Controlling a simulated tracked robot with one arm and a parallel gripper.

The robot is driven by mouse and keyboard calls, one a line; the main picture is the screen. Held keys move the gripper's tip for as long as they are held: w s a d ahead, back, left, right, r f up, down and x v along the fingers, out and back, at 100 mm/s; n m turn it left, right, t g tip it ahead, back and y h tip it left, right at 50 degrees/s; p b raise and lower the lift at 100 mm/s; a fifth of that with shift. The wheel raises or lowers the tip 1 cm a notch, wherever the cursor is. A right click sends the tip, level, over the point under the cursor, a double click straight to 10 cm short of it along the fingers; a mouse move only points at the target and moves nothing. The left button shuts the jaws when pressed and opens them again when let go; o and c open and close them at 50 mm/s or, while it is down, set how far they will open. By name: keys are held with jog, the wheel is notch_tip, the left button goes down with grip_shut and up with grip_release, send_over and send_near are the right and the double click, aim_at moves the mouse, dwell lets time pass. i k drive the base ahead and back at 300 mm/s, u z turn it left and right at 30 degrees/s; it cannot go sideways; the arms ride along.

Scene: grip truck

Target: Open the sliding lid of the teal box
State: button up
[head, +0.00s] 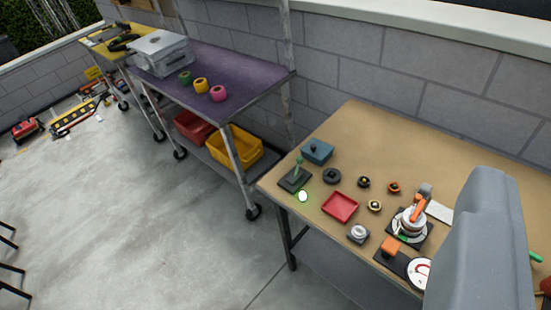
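The teal box (318,153) stands near the back left part of the tan table, with a small black knob on its top. Its lid looks closed over the top, but it is too small to tell exactly. My gripper's fingers do not show in the head view. A large grey part of my own arm fills the lower right and hides some of the table.
On the tan table (352,118) are a black base with a green lever (297,172), a black ring (332,176), a red tray (340,207) and several small devices. A cart with a purple top (240,75) stands to the left, with concrete floor in front.

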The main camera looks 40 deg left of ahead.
aim_at(319, 150)
jog(key=u, duration=0.3)
jog(key=k, duration=0.8)
jog(key=u, duration=0.85)
jog(key=i, duration=1.25)
jog(key=z, duration=0.5)
jog(key=i, duration=1.1)
jog(key=z, duration=0.9)
